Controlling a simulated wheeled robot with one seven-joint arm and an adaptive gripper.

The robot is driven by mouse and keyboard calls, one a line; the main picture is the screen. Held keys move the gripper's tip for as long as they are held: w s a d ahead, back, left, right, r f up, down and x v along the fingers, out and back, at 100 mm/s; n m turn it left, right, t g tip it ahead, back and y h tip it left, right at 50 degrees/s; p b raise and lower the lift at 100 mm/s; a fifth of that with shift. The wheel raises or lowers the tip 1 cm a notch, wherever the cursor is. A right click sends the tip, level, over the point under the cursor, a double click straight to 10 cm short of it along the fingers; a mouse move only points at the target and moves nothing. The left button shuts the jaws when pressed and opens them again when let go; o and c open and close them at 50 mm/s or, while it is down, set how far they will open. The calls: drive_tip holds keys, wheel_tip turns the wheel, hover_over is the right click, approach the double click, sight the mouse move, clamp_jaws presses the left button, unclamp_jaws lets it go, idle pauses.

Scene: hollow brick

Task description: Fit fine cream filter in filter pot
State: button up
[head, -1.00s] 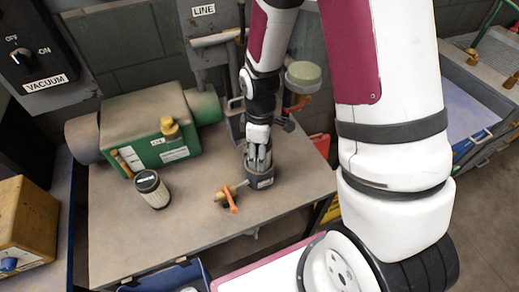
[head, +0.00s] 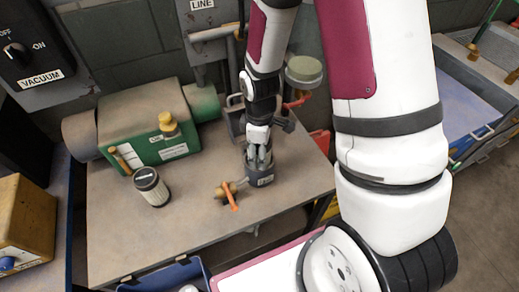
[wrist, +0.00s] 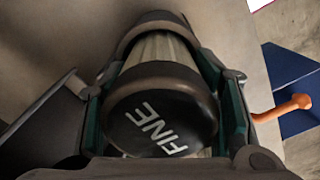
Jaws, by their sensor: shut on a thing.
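The fine cream filter (wrist: 160,118) has a black end cap marked FINE and a pale pleated body. My gripper (wrist: 165,90) has its fingers on both sides of the filter and is shut on it. Beyond the cap, the pleated body meets a dark rounded rim (wrist: 150,20), apparently the filter pot's. In the head view the dark grey filter pot (head: 263,180) stands on the bench, with my gripper (head: 260,157) pointing down into its mouth. The pot hides the filter's lower end, so I cannot tell how deep it sits.
Another cream filter with a black cap (head: 152,187) stands on the bench (head: 130,240). An orange-handled brass valve (head: 228,192) is beside the pot. A green pump unit (head: 155,130) stands at the back left. The bench's front left is clear.

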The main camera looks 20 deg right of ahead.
drive_tip(key=shift+f, duration=0.3)
drive_tip(key=o, duration=1.4)
wheel_tip(320, 180, up, 12)
drive_tip(key=shift+f, duration=0.1)
drive_tip(key=shift+r, duration=0.2)
drive_tip(key=s+r+m+t, duration=0.2)
drive_tip(key=s+r+m, duration=0.3)
drive_tip(key=r, duration=0.5)
drive_tip(key=s+r+m+t, duration=0.3)
drive_tip(key=s+r+m, duration=0.3)
drive_tip(key=s+r, duration=0.3)
drive_tip(key=shift+r, duration=0.8)
